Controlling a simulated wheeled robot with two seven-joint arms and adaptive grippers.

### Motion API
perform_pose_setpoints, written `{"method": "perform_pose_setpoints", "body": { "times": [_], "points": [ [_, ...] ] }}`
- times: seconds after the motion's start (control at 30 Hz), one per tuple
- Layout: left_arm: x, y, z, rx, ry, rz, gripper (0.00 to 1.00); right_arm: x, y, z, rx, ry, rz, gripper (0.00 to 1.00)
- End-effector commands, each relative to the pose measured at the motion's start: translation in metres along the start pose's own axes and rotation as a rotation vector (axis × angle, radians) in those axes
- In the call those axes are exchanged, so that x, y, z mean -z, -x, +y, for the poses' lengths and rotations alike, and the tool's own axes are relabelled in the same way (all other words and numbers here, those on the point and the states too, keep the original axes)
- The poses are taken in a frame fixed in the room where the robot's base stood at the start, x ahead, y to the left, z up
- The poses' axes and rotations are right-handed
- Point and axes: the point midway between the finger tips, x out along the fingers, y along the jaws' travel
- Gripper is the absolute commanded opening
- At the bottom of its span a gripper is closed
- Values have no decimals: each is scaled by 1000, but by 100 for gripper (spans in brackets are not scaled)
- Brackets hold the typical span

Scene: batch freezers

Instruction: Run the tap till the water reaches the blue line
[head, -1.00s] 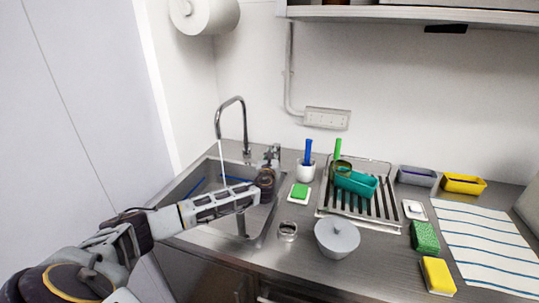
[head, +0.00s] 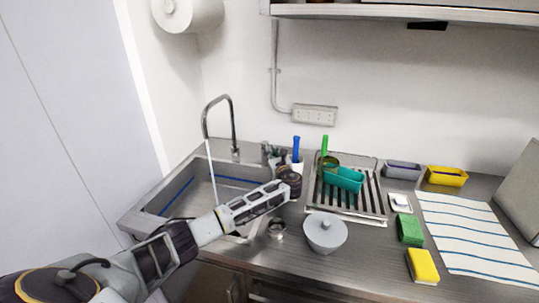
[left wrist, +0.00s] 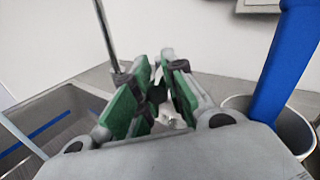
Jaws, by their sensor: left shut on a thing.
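The steel tap (head: 232,125) arches over the sink (head: 150,222), and a thin stream of water (head: 212,175) falls from its spout. The blue line (head: 235,181) runs along the sink's inner walls; it also shows in the left wrist view (left wrist: 48,129). I cannot make out the water surface clearly. My left gripper (head: 270,156) is at the tap's handle, right of the spout. In the left wrist view its green-padded fingers (left wrist: 158,95) are shut on a small pale metal part (left wrist: 172,119), which looks like the handle and is mostly hidden. My right gripper is not in view.
A white cup with a blue-handled brush (head: 296,146) stands close right of my gripper.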

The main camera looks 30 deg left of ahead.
Motion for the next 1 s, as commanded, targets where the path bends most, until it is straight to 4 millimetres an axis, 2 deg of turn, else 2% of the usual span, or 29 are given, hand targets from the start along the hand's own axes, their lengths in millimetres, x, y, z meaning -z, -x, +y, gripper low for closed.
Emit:
{"method": "perform_pose_setpoints", "body": {
  "times": [0.13, 0.33, 0.9, 0.93, 1.0],
  "points": [
    [1, 1, -3, -43, 0, -8, 0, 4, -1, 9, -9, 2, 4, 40],
    [1, 0, -4, -84, 0, -17, 0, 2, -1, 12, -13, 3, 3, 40],
    [0, 0, -4, -104, 1, -20, 0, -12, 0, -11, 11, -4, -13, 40],
    [0, 0, -4, -104, 1, -20, 14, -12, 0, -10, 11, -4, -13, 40],
    [0, 0, -4, -104, 1, -20, 23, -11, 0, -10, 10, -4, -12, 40]
  ]
}}
